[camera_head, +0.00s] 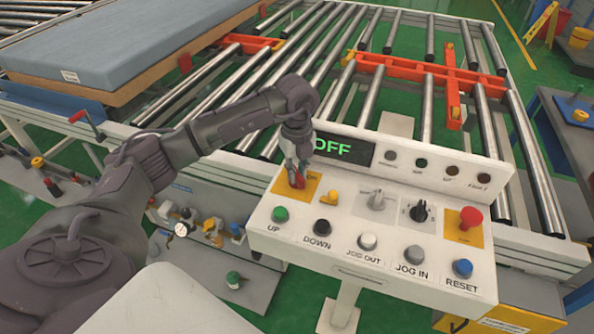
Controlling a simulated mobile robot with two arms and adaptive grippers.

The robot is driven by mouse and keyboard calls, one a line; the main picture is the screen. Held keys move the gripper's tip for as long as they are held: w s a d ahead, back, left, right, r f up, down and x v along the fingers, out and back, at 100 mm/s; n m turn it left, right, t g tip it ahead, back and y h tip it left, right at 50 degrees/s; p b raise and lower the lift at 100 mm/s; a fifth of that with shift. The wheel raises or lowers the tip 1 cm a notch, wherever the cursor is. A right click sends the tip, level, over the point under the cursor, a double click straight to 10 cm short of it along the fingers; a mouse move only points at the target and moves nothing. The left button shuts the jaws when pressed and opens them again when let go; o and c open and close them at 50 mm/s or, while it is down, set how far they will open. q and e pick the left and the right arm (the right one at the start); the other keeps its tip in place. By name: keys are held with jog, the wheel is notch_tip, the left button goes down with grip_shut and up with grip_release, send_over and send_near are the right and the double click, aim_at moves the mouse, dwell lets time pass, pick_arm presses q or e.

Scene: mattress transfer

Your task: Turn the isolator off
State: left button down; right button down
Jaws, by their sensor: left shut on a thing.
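The control panel (345,250) is a white sloped console in the middle of the head view. Its isolator is a red handle (298,181) on a yellow plate (281,186) at the panel's upper left. My left gripper (294,172) reaches down onto the isolator and is shut on the red handle, which it partly hides. The display (335,149) behind the gripper reads "OFF" in green letters; its left end is covered by my arm. My right gripper is not in view.
UP, DOWN, JOG OUT, JOG IN and RESET buttons line the panel's front. A roller conveyor (340,50) and a mattress (125,45) lie behind.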

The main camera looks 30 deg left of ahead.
aim_at(297, 173)
pick_arm(q)
jog(key=shift+r, duration=0.1)
jog(key=c, duration=1.1)
grip_release()
notch_tip(297, 173, up, 12)
jog(key=shift+f, duration=0.1)
